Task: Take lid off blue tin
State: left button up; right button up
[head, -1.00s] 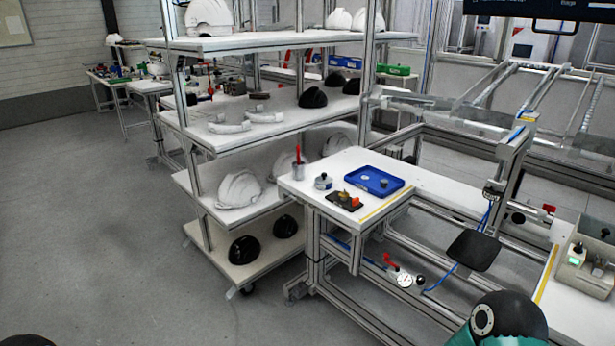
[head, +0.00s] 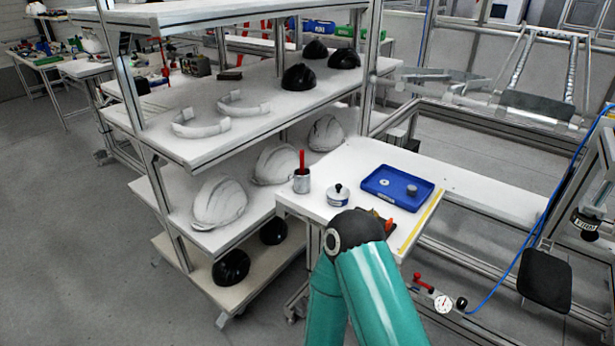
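A small round tin (head: 338,198), blue and pale, stands upright on the white table top. Its lid (head: 338,188) has a dark knob and sits on the tin. One of my teal arms reaches up in front of the table from the bottom of the head view, and its dark joint hides part of the table just in front of the tin. Neither of my grippers shows.
A blue tray (head: 396,189) with small parts lies right of the tin. A grey cup (head: 301,182) with a red-handled tool stands left. A dark block (head: 378,222) with orange and brass parts is partly behind my arm. A shelf rack (head: 225,120) with helmets stands left.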

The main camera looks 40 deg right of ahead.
aim_at(337, 191)
jog(key=z, duration=0.45)
jog(key=i, duration=1.1)
jog(key=z, duration=0.85)
jog(key=k, duration=0.65)
jog(key=z, duration=0.15)
jog(key=i, duration=0.7)
jog(key=u, duration=0.05)
